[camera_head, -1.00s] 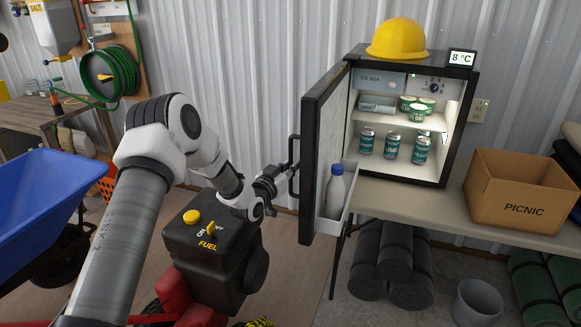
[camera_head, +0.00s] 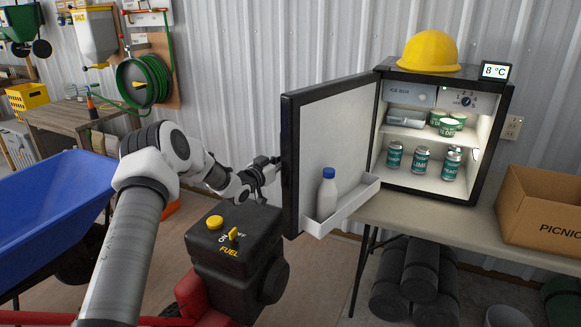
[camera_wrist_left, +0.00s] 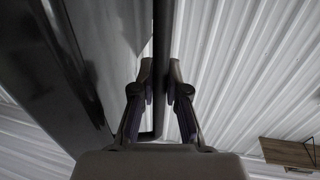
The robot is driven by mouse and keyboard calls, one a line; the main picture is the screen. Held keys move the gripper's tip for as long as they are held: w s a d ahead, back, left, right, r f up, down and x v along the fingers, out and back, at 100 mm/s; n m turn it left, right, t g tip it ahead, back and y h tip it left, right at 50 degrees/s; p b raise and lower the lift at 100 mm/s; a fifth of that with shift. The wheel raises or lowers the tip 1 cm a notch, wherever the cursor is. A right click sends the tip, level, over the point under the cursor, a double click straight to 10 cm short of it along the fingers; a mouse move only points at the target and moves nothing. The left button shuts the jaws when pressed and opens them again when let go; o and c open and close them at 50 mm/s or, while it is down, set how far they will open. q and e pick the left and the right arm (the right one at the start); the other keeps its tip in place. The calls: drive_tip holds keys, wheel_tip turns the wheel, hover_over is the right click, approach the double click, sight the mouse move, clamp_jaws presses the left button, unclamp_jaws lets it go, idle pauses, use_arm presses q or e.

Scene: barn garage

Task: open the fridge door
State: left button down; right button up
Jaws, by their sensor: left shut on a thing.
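The small black fridge (camera_head: 492,118) stands on a table with its door (camera_head: 340,118) swung wide open to the left, showing the white inner side. A white door shelf (camera_head: 345,205) holds a bottle with a blue cap (camera_head: 327,192). My left gripper (camera_head: 268,165) is at the door's outer edge. In the left wrist view, my left gripper (camera_wrist_left: 160,88) is shut on the dark door handle (camera_wrist_left: 161,45), with a finger on each side of the bar. In the head view the handle is mostly hidden behind the door. My right gripper is not in view.
A yellow hard hat (camera_head: 428,52) and a display (camera_head: 495,71) sit on the fridge. Cans (camera_head: 421,160) stand inside. A black fuel engine (camera_head: 238,250) is below my left arm, a blue wheelbarrow (camera_head: 50,210) at left. A cardboard box (camera_head: 540,205) is at right.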

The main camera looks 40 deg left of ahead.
use_arm(q)
drive_tip(key=shift+a+r, duration=0.2)
drive_tip(key=shift+r, duration=0.05)
drive_tip(key=c, duration=1.3)
unclamp_jaws()
drive_tip(key=shift+o, duration=0.6)
drive_tip(key=shift+a+f, duration=0.3)
drive_tip(key=s, duration=1.2)
drive_tip(key=shift+d, duration=0.35)
